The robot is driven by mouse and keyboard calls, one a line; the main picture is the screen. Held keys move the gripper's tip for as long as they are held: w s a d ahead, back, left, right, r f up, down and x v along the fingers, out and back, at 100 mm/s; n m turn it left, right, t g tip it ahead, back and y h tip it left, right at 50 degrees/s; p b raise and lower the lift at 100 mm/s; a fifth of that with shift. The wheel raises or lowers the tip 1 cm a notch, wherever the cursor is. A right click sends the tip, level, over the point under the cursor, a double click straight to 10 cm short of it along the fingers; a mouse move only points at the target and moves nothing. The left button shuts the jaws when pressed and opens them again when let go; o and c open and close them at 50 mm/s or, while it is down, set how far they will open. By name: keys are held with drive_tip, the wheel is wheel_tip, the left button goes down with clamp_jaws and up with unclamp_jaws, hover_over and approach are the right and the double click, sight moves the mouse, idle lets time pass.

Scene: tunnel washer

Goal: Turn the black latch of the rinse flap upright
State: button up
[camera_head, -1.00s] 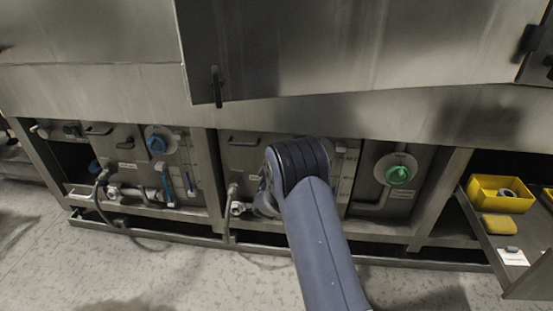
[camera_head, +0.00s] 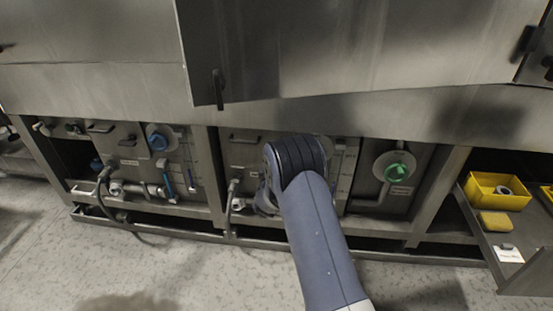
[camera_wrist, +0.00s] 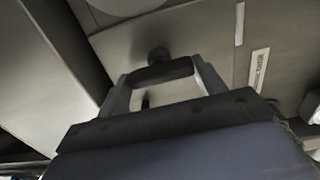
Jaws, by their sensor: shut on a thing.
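My gripper (camera_wrist: 160,82) is shut on the black latch (camera_wrist: 160,72) in the wrist view. The latch is a short dark bar between the two grey fingers, with a round dark pivot just above it on a grey steel panel (camera_wrist: 205,35). The bar lies nearly level across that picture, slightly tilted; its true angle to the upright cannot be told there. In the head view my arm hides the gripper and this latch, in front of the middle lower panel (camera_head: 240,152).
A green knob (camera_head: 395,172) is right of my arm and a blue knob (camera_head: 157,141) is on the left panel. A dark handle (camera_head: 218,90) hangs on the large upper hatch. A yellow bin (camera_head: 497,191) and yellow sponge (camera_head: 495,222) sit at right. The floor in front is clear.

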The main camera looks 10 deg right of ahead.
idle(0.3)
drive_tip(key=o, duration=1)
drive_tip(key=shift+a, duration=0.1)
drive_tip(key=p+v, duration=0.2)
drive_tip(key=v, duration=0.8)
drive_tip(key=shift+s+a, duration=0.1)
drive_tip(key=shift+s, duration=0.3)
drive_tip(key=shift+w, duration=0.1)
drive_tip(key=b+x, duration=0.2)
drive_tip(key=x, duration=0.8)
drive_tip(key=shift+w, duration=0.35)
